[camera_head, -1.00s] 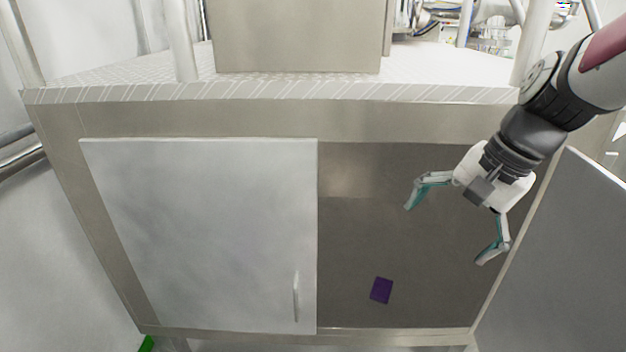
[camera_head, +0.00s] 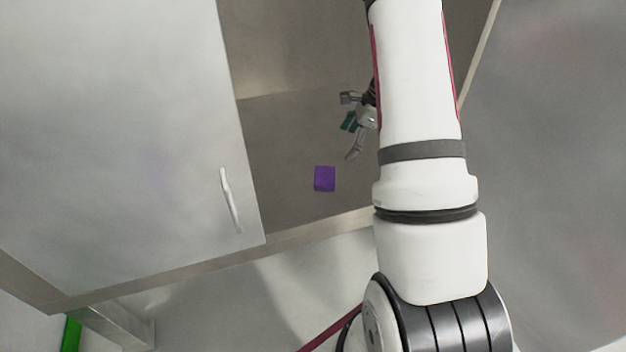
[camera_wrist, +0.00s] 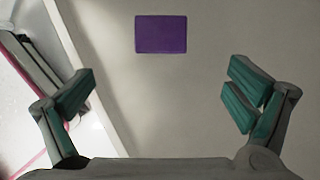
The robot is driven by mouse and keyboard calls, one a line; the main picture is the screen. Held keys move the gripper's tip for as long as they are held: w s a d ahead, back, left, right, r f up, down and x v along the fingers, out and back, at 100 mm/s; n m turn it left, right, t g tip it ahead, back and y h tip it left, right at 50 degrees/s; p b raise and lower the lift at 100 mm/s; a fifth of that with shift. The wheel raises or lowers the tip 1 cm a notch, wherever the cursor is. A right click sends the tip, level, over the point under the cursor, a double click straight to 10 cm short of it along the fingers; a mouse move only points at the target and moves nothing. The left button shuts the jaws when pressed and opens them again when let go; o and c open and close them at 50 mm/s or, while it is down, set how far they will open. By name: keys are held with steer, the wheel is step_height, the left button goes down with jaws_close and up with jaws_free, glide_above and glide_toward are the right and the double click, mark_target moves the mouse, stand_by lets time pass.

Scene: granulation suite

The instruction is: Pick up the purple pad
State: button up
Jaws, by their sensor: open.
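The purple pad (camera_head: 324,179) is a small flat rectangle lying on the floor of the open cabinet, near its front edge. In the wrist view the pad (camera_wrist: 161,34) is at the top, beyond my fingertips and roughly midway between them, apart from both. My gripper (camera_head: 352,132) is inside the cabinet opening, up and to the right of the pad in the head view, partly hidden by my arm. In the wrist view my gripper (camera_wrist: 158,92) is open and empty, its two green-padded fingers spread wide.
The right door (camera_head: 545,190) stands open at the right. The front ledge (camera_head: 310,231) runs below the opening. The cabinet floor around the pad is clear.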

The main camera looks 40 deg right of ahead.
steer(key=b, duration=0.3)
glide_above(326, 175)
steer(key=s+d, duration=0.2)
step_height(326, 175, down, 8)
steer(key=shift+w+r, duration=0.1)
steer(key=shift+b+x, duration=1.45)
steer(key=shift+x, duration=1.3)
steer(key=shift+w+a+r, duration=0.15)
steer(key=shift+r, duration=0.05)
steer(key=c, duration=1.4)
step_height(326, 175, up, 10)
steer(key=p, duration=0.4)
steer(key=shift+p, duration=0.3)
